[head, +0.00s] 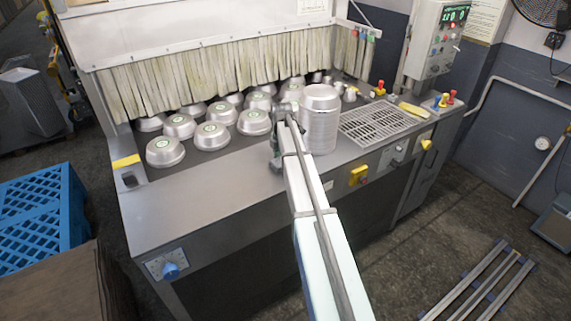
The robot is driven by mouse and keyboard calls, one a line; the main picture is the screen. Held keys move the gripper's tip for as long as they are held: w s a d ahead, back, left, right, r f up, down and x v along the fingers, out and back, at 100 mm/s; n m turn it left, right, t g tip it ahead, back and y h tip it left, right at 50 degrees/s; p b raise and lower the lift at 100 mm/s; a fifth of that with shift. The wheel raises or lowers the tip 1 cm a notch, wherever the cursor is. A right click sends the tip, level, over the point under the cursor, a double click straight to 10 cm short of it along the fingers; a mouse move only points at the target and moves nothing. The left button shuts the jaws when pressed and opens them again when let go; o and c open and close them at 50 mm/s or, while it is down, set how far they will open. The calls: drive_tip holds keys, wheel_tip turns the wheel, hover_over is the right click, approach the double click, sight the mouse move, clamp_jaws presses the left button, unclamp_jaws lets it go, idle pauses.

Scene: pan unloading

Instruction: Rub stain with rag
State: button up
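My gripper (284,120) is over the front of the steel worktop, at the left side of a tall stack of silver pans (320,130). It is small and partly hidden by my arm, so I cannot tell whether its fingers are open or touch the stack. A yellowish, cloth-like item (413,109), possibly the rag, lies on the worktop at the right, beyond the grate. I cannot make out a stain on the visible surfaces.
Several upturned pans (211,136) stand on the machine bed before a strip curtain (200,78). A slotted grate (378,125) lies right of the stack. A control box (437,40) stands at the back right. The front-left worktop (190,205) is clear. A blue crate (45,215) is at left.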

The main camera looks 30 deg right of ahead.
drive_tip(key=w, duration=0.7)
drive_tip(key=shift+w+a, duration=0.15)
drive_tip(key=shift+a, duration=0.25)
wheel_tip(320, 180, up, 8)
drive_tip(key=p, duration=0.3)
idle(0.5)
